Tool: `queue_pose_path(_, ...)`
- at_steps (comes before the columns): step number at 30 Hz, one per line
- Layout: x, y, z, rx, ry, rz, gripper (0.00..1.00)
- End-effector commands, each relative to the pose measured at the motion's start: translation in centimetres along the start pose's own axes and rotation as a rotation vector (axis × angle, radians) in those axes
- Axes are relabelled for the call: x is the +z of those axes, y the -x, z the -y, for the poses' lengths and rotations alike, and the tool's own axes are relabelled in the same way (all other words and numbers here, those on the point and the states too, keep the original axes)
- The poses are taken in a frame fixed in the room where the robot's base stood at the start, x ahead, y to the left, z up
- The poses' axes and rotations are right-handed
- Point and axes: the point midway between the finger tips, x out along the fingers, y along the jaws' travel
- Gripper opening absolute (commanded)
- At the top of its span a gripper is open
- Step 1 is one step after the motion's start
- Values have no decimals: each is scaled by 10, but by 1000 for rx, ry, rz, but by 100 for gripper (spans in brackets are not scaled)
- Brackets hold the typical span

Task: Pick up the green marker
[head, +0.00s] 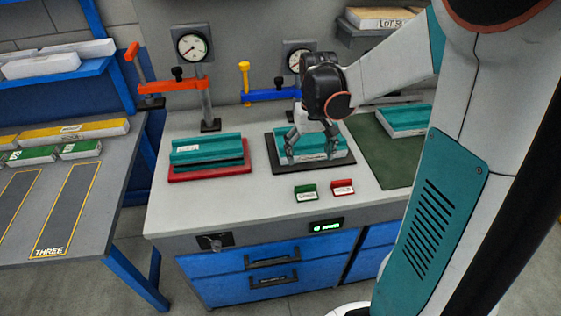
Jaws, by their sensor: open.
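A small green marker (305,192) with a white label stands near the front edge of the grey workbench (230,210). A similar red marker (342,187) stands just to its right. My gripper (311,152) points down with its fingers apart, over a teal-topped panel (315,143) on a black mat (281,168). The gripper is behind the green marker as seen here and apart from it. I cannot tell whether the fingers touch the panel. The green marker is fully visible.
A teal panel (206,150) lies on a red mat (210,175) at left, and another (405,120) on a dark green mat (385,155) at right. Orange (175,87) and blue (270,95) clamp arms with gauges stand behind. The left table (110,200) holds green-and-white blocks (80,149).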

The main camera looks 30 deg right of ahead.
Motion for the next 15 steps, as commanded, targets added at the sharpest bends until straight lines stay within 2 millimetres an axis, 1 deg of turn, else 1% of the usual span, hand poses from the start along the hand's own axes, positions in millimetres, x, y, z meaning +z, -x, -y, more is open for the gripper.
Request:
queue_pose_path(5, 0, -18, -3, 0, -4, 12, 82)
queue_pose_path(12, 0, -64, -3, 0, -3, 11, 82)
queue_pose_path(15, 0, -79, -2, 0, -3, 10, 82)
